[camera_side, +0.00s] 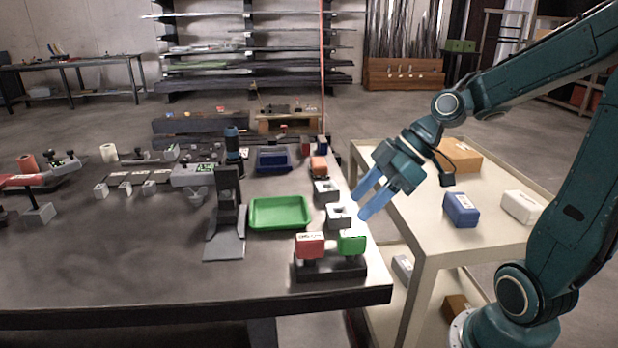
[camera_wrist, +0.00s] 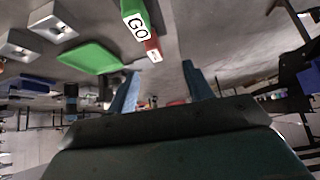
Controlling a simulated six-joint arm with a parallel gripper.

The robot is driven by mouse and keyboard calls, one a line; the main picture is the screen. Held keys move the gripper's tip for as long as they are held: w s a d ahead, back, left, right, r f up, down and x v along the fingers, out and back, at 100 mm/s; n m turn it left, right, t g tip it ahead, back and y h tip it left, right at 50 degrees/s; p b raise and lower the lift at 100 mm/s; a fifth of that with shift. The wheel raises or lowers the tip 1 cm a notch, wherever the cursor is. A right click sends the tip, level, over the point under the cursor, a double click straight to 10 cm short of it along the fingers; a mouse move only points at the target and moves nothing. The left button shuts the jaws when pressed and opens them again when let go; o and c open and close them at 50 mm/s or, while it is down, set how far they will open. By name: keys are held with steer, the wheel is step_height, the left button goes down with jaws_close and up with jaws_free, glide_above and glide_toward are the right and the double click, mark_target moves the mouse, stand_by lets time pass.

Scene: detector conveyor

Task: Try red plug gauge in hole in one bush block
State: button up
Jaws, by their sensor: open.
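The red plug gauge (camera_side: 309,245) stands upright in a dark stand (camera_side: 330,268) at the table's front right, left of a green gauge (camera_side: 351,244). In the wrist view the red gauge (camera_wrist: 152,48) is partly behind the green one (camera_wrist: 136,22), which reads "GO". Two grey bush blocks with holes, a nearer one (camera_side: 340,216) and a farther one (camera_side: 325,192), sit along the table's right edge. They also show at the wrist view's upper left (camera_wrist: 52,22). My gripper (camera_side: 368,203) is open and empty, in the air just right of the blocks; its fingers (camera_wrist: 160,85) hold nothing.
A green tray (camera_side: 279,226) lies left of the blocks, with a dark blue tray (camera_side: 273,169) behind it. A grey upright stand (camera_side: 226,245) is left of the tray. A cart (camera_side: 480,248) with boxes stands right of the table.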

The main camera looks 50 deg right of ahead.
mark_target(311, 236)
steer(key=shift+w+d+r+n+t+y, duration=0.1)
steer(key=shift+w+d+n+t+y, duration=0.3)
steer(key=shift+w+d+y, duration=0.25)
steer(key=shift+a, duration=0.1)
steer(key=shift+x, duration=3.95)
steer(key=shift+w+f, duration=0.1)
steer(key=shift+f, duration=0.2)
steer(key=shift+a, duration=0.1)
steer(key=shift+x, duration=2.6)
steer(key=shift+w+r, duration=0.1)
steer(key=shift+w, duration=0.05)
